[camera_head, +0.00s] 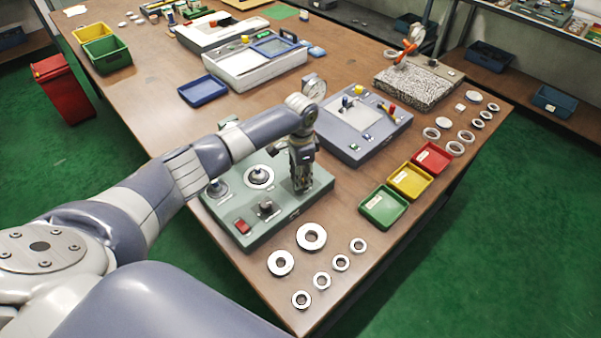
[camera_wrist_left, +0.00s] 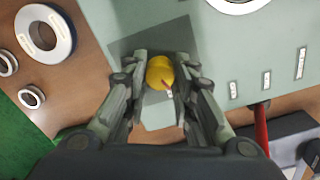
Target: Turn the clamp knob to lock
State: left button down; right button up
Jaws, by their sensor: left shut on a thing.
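The clamp knob (camera_wrist_left: 160,73) is yellow with a small dark red mark and shows between the fingers in the left wrist view. It sits on the grey-green fixture box (camera_head: 291,209), whose top also fills much of the left wrist view (camera_wrist_left: 215,65). My left gripper (camera_head: 302,187) points down over the right part of the box and hides the knob in the head view. Its two fingers (camera_wrist_left: 160,80) are shut on the knob from both sides. The knob's turn angle cannot be told. My right gripper is not in view.
A bearing ring (camera_head: 259,175) sits on the box, beside a red button (camera_head: 242,227) and a black knob (camera_head: 266,208). Several loose rings (camera_head: 311,237) lie in front. Green (camera_head: 383,207), yellow and red trays stand right. A grey-blue gauge unit (camera_head: 366,142) stands close behind.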

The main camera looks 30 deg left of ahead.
pick_arm(q)
jog(key=shift+m, duration=2.2)
jog(key=c, duration=1.3)
grip_release()
jog(key=shift+r, duration=0.1)
notch_tip(320, 180, up, 12)
jog(key=shift+s+f, duration=0.1)
jog(key=shift+f, duration=0.15)
